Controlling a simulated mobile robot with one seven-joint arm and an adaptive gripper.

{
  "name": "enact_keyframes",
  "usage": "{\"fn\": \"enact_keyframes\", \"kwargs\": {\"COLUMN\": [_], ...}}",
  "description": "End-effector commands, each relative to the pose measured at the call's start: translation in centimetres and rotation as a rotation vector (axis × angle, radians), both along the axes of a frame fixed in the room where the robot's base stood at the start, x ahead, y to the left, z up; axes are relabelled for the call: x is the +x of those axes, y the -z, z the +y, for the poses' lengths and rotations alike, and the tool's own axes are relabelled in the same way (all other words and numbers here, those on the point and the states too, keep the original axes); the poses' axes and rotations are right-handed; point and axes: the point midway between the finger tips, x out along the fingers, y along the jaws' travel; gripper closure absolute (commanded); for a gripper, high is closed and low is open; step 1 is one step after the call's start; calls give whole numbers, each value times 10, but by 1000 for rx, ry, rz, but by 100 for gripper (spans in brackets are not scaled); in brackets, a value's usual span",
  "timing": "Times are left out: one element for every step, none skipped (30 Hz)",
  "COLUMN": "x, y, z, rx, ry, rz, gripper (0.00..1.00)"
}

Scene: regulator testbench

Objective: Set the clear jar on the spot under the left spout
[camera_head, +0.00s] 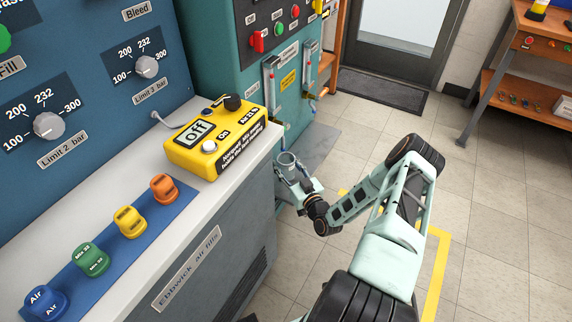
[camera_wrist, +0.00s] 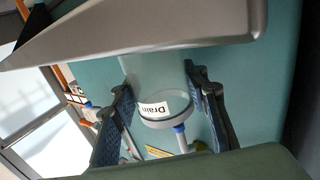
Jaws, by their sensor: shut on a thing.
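My gripper (camera_head: 290,178) is shut on the clear jar (camera_head: 287,160), in front of the teal cabinet. The jar looks about upright in the head view, with its round rim on top. In the wrist view it sits between the two fingers (camera_wrist: 165,108) of my gripper, and a "Drain" label shows at or through it. The left spout (camera_head: 277,112) is above and behind the jar in the head view. The right spout (camera_head: 310,96) is farther right. A blue-tipped spout (camera_wrist: 180,130) shows near the jar's rim in the wrist view. The spot under the left spout cannot be made out.
A yellow meter reading "off" (camera_head: 215,138) stands on the pale counter (camera_head: 120,165), just left of my gripper. Several coloured caps sit on a blue mat (camera_head: 62,262). A grey slab (camera_head: 318,145) extends right of the jar. Open floor (camera_head: 480,210) lies to the right.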

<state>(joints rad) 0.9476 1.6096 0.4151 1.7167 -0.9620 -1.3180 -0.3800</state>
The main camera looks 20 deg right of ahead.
Motion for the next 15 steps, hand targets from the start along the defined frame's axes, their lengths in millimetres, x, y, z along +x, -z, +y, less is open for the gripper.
{"fn": "enact_keyframes", "kwargs": {"x": [0, 0, 0, 0, 0, 0, 0, 0, 0, 0, 0, 0, 0, 0, 0], "y": [1, 1, 2, 2, 2, 3, 3, 4, 4, 4, 5, 5, 4, 4, 4], "z": [0, 0, 0, 0, 0, 0, 0, 0, 0, 0, 0, 0, 0, 0, 0], "rx": [0, 0, 0, 0, 0, 0, 0, 0, 0, 0, 0, 0, 0, 0, 0], "ry": [0, 0, 0, 0, 0, 0, 0, 0, 0, 0, 0, 0, 0, 0, 0], "rz": [-1, -1, -1, -1, -1, -1, -1, -1, -1, -1, -1, -1, -1, -1, -1], "gripper": [84, 84, 84, 84, 84, 84, 84, 84, 84, 84, 84, 84, 55, 52, 48]}}
